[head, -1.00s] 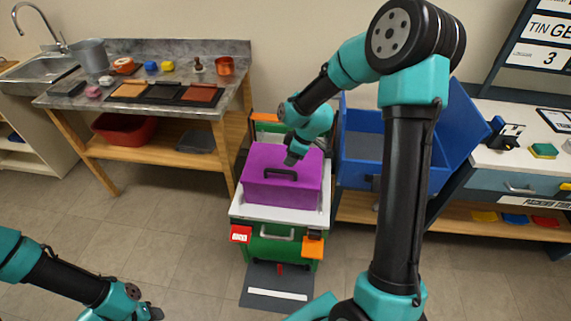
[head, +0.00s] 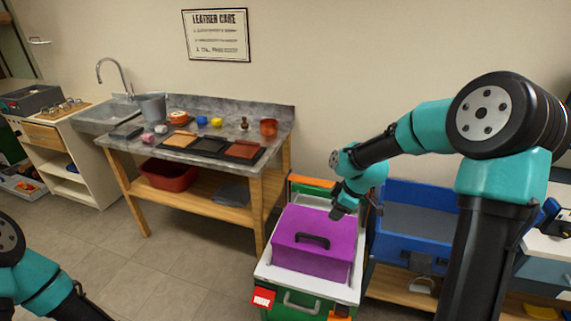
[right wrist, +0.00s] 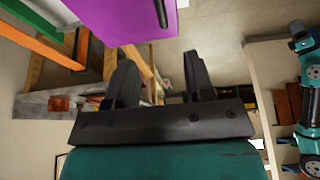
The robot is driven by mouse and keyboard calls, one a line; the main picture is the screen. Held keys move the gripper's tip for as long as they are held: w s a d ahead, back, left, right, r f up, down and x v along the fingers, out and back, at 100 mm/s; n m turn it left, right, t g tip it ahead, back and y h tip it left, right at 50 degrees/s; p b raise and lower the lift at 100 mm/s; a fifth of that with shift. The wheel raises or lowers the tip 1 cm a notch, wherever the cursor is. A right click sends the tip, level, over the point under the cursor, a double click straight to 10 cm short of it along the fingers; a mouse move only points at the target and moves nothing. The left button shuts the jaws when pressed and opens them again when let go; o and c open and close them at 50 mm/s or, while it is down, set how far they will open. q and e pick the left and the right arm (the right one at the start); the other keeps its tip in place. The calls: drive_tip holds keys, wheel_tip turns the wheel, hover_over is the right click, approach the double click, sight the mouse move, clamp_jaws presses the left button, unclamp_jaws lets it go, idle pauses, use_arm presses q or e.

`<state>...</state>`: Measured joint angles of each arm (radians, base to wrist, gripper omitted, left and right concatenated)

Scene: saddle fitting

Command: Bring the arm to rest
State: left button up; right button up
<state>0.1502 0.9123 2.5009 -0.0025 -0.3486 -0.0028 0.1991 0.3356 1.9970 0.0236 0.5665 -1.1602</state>
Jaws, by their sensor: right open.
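My right gripper (head: 340,210) hangs over the back right part of the purple box (head: 305,262), close to its dark handle (head: 312,240). In the right wrist view its two black fingers (right wrist: 160,84) stand apart with nothing between them. The purple box (right wrist: 120,18) shows there beyond the fingertips, at the top. The head view does not show clearly whether the gripper touches the box. My left arm (head: 35,285) enters at the bottom left of the head view; its gripper is out of frame.
The purple box sits on a white-topped green cart (head: 262,270). A blue bin (head: 415,240) stands right of it. To the left is a workbench (head: 290,115) with leather pieces, pots and a red tub (head: 168,176). Floor (head: 150,285) left of the cart is clear.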

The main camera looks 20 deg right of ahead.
drive_tip(key=s+a+f+m, duration=0.4)
drive_tip(key=s+a+f, duration=0.1)
drive_tip(key=f, duration=0.4)
drive_tip(key=s+a+f+m+g, duration=0.1)
drive_tip(key=s+a+f+m, duration=0.3)
drive_tip(key=f, duration=0.6)
drive_tip(key=s+a+f+m+g, duration=0.1)
drive_tip(key=s+a+f+m, duration=0.3)
drive_tip(key=s+a+f, duration=0.2)
wheel_tip(320, 180, down, 3)
drive_tip(key=shift+s+a+f, duration=0.15)
drive_tip(key=shift+s+a, duration=0.2)
drive_tip(key=shift+s, duration=0.75)
